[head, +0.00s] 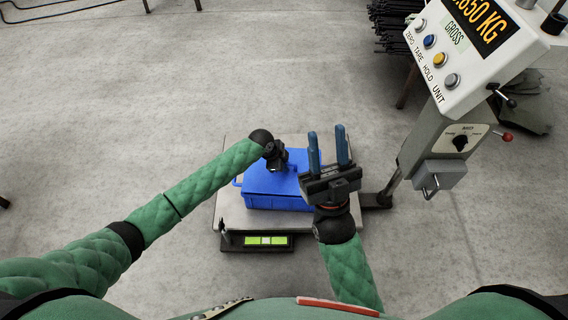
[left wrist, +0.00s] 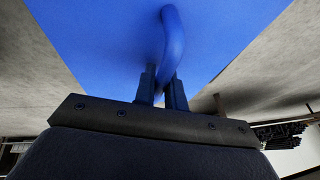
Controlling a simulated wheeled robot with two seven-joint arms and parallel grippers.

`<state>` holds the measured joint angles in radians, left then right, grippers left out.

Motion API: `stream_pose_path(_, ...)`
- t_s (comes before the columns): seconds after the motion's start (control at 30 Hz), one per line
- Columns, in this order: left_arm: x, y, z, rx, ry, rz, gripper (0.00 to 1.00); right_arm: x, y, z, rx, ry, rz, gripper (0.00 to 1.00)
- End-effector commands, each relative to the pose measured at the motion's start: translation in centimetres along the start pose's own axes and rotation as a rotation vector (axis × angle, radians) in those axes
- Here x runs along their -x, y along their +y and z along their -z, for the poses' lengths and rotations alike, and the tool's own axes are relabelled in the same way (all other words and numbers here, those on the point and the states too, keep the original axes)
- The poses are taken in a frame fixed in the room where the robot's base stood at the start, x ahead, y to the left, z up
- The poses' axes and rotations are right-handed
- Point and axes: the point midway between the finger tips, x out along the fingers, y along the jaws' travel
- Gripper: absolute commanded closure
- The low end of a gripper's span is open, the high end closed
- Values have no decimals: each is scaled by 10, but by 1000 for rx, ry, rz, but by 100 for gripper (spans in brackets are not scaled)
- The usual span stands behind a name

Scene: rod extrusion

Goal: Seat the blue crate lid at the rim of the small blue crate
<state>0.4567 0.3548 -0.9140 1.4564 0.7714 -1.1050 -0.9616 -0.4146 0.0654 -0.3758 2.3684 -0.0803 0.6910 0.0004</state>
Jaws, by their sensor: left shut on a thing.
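The small blue crate (head: 280,203) stands on the platform of a floor scale, its front wall showing. The blue crate lid (head: 262,183) is a flat blue sheet over it; whether it touches the rim all round cannot be told. In the left wrist view the lid (left wrist: 100,45) fills the upper middle, with a curved blue handle (left wrist: 173,35). My left gripper (head: 277,166) is above the lid, shut on that handle; its fingers (left wrist: 162,85) show at the handle's end. My right gripper (head: 328,148) is open and empty, fingers upward, and hides the crate's right side.
The scale platform (head: 231,212) has a narrow bare margin around the crate. Its post and display head (head: 475,50) rise at the right, with a grey box and knob below. Dark rods (head: 392,25) are stacked at the back right.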

Motion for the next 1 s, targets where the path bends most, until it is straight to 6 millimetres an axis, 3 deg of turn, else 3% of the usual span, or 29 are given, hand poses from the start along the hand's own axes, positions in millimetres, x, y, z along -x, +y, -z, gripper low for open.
stream_pose_path(0.53,-10,2,-4,-1,1,1,100,4,0,-2,0,0,0,64)
stream_pose_path(0.57,-10,2,-4,-1,1,1,86,4,0,-2,0,0,0,64)
stream_pose_path(0.6,-10,2,-4,-1,1,1,78,4,0,-2,0,0,0,64)
stream_pose_path(0.7,-10,2,-4,-1,1,1,63,4,0,-2,0,0,0,64)
stream_pose_path(1.0,-8,2,-4,0,0,0,63,3,0,-2,0,0,0,64)
